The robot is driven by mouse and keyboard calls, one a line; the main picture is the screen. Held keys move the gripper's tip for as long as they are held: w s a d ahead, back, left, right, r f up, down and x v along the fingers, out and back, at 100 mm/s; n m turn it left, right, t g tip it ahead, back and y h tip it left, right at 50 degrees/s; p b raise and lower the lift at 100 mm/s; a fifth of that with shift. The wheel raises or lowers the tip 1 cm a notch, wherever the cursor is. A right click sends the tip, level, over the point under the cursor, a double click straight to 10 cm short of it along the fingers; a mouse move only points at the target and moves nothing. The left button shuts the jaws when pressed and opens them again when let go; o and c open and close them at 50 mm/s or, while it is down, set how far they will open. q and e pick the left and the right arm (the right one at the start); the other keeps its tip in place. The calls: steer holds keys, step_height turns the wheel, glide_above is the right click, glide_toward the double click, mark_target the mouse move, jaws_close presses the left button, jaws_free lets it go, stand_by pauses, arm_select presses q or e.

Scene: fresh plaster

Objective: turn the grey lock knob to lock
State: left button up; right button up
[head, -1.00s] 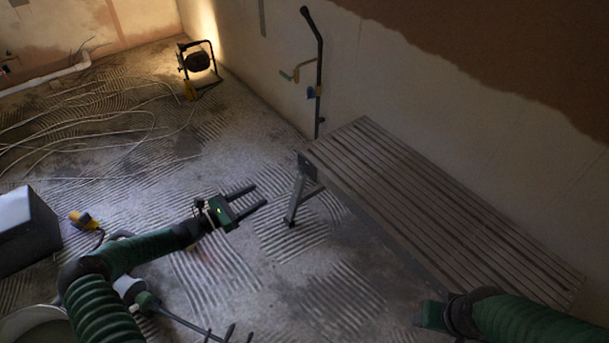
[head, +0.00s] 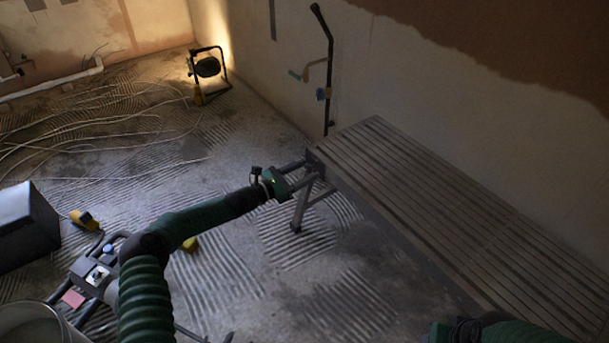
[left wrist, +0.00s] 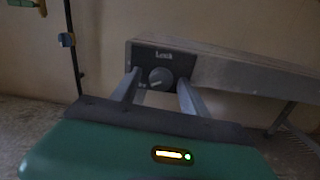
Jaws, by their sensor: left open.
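The grey lock knob (left wrist: 161,78) is round, with a pale mark pointing towards the lower left. It sits on the dark end plate of the slatted bench platform (head: 440,200), below the word "Lock"; smaller lettering is at its lower left. The knob is not discernible in the head view. Part of my right gripper (head: 437,333) shows at the bottom edge, its fingers out of sight.
A folding leg (head: 302,205) stands under the platform beside my left gripper. A work lamp (head: 208,68), loose cables (head: 90,130), a dark box (head: 25,225) and a bucket (head: 35,325) are to the left. A black pole (head: 327,75) leans on the wall.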

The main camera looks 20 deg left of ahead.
arm_select(q)
jaws_close()
